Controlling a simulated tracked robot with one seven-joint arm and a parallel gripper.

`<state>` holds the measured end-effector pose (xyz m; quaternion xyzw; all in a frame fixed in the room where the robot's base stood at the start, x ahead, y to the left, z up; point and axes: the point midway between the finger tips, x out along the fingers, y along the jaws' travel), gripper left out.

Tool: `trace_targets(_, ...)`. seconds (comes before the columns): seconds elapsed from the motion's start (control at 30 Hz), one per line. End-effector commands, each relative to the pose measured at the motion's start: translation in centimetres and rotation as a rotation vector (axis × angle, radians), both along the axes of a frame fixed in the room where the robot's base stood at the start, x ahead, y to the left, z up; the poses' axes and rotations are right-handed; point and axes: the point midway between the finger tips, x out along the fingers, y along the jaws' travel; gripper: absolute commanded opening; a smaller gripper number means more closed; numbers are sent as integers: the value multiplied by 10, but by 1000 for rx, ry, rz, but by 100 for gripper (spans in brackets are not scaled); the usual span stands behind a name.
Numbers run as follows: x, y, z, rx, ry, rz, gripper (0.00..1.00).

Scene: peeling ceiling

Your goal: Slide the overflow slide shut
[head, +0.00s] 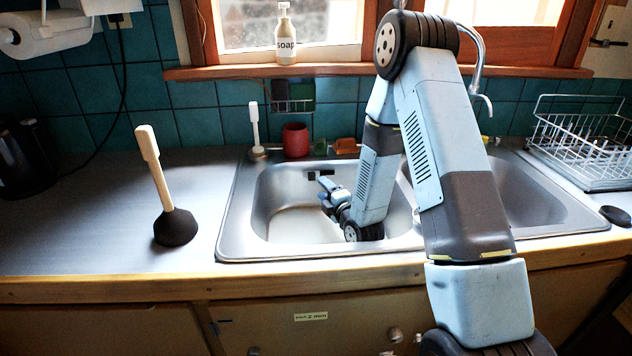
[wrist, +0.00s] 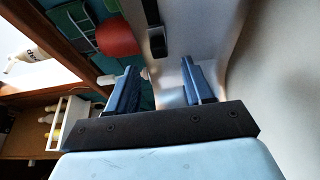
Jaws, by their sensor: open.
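The overflow slide (head: 312,175) is a small dark fitting high on the back wall of the left sink basin (head: 285,235). In the wrist view it shows as dark pieces on the steel wall, with a black block (wrist: 157,42) below a dark rectangle at the top edge. I cannot tell how far it is open. My gripper (head: 323,182) is inside the left basin, close to the slide, and partly covers it in the head view. In the wrist view my gripper (wrist: 159,76) has its two blue fingers apart with nothing between them. The black block lies beyond the fingertips.
A red cup (head: 296,140), a white-handled brush (head: 254,128) and small sponges stand on the ledge behind the basin. A plunger (head: 174,226) stands on the left counter. A wire dish rack (head: 583,150) is at right. A soap bottle (head: 285,35) is on the sill.

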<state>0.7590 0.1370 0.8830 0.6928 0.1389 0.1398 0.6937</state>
Motion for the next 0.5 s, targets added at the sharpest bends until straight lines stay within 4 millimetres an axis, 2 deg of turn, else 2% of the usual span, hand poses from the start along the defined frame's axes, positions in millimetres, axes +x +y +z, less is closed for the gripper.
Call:
trace_targets(0.3, 41, 17, 1, 1, -1, -1, 51)
trace_targets(0.5, 57, 24, 0, 1, 1, 1, 51)
